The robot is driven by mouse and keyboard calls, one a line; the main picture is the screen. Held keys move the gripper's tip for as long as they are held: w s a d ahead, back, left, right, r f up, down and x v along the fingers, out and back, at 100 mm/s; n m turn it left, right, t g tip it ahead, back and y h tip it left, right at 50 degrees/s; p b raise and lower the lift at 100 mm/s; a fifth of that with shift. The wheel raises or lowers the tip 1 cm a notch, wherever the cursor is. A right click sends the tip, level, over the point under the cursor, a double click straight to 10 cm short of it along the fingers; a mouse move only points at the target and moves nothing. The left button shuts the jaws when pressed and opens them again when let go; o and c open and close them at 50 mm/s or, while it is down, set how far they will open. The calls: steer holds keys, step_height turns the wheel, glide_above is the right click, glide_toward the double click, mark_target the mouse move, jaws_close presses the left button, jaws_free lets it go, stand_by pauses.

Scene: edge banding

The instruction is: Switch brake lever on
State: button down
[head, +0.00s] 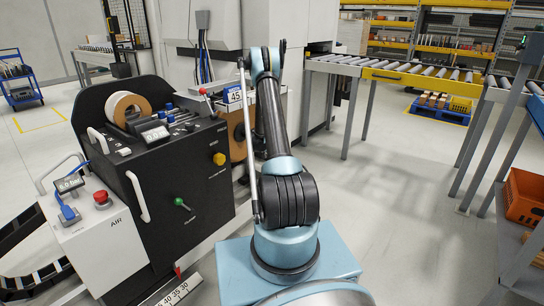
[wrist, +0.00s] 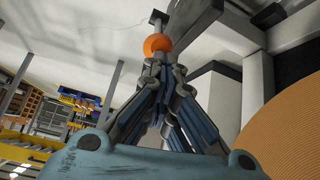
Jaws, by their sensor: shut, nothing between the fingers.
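In the wrist view an orange ball knob (wrist: 157,44) sits on a grey rod (wrist: 175,17), which looks like the brake lever. My gripper (wrist: 158,64) is shut and empty, its fingertips right by the knob. I cannot tell whether they touch it. In the head view my arm hides the gripper. I cannot tell whether either is the knob in the wrist view.
A large orange-brown roll (wrist: 285,125) stands close at the right of the wrist view. A white control box (head: 98,235) with a red button (head: 101,198) stands left of the machine. A roller conveyor (head: 400,75) runs behind to the right. The floor (head: 400,190) right of my arm is clear.

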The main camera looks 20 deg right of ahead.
steer(key=shift+d+f, duration=0.1)
steer(key=shift+d, duration=0.1)
steer(key=s+a+r, duration=0.4)
steer(key=s+a, duration=0.2)
steer(key=a, duration=0.1)
steer(key=shift+a, duration=0.25)
